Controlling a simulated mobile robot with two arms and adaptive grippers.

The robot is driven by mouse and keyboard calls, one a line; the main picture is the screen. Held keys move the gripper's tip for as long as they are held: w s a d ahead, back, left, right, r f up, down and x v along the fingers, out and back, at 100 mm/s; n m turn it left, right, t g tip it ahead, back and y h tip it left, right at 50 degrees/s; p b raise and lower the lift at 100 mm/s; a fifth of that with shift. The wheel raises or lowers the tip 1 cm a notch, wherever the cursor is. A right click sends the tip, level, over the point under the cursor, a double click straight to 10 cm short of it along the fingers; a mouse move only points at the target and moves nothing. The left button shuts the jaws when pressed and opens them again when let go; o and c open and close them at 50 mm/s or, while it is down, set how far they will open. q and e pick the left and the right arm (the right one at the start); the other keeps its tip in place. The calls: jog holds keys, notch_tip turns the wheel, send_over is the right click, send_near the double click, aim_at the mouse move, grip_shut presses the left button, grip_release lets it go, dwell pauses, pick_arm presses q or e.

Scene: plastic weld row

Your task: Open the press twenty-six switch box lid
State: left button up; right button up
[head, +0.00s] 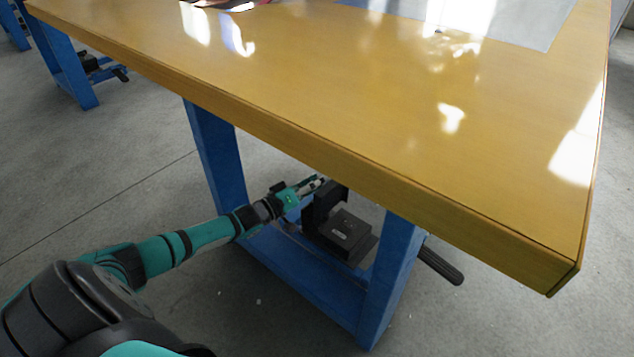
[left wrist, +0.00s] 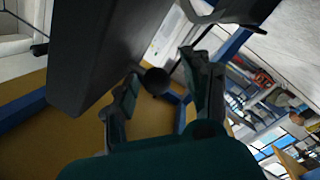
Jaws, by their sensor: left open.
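A dark box-shaped unit (head: 345,232), which seems to be the switch box, sits low under the near edge of the workbench, between two blue legs. It has a flat lower part and a taller dark part at its left. I cannot tell its lid apart or how far it is open. My left gripper (head: 317,183) is at the top left of this unit, partly against the bench edge in the picture. In the left wrist view its two fingers (left wrist: 163,98) are apart. A dark round end (left wrist: 156,81) shows between them, and a large dark block (left wrist: 100,50) is close beside them. Contact is unclear.
The workbench (head: 330,90) has a wooden top that overhangs the unit. A blue leg (head: 392,275) stands to its right, with a dark ribbed bar (head: 441,263) beyond. A blue crossbar (head: 300,275) runs low in front.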

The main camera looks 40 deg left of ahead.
pick_arm(q)
jog(key=v, duration=1.2)
jog(key=shift+s+d+f, duration=0.1)
dwell(0.4)
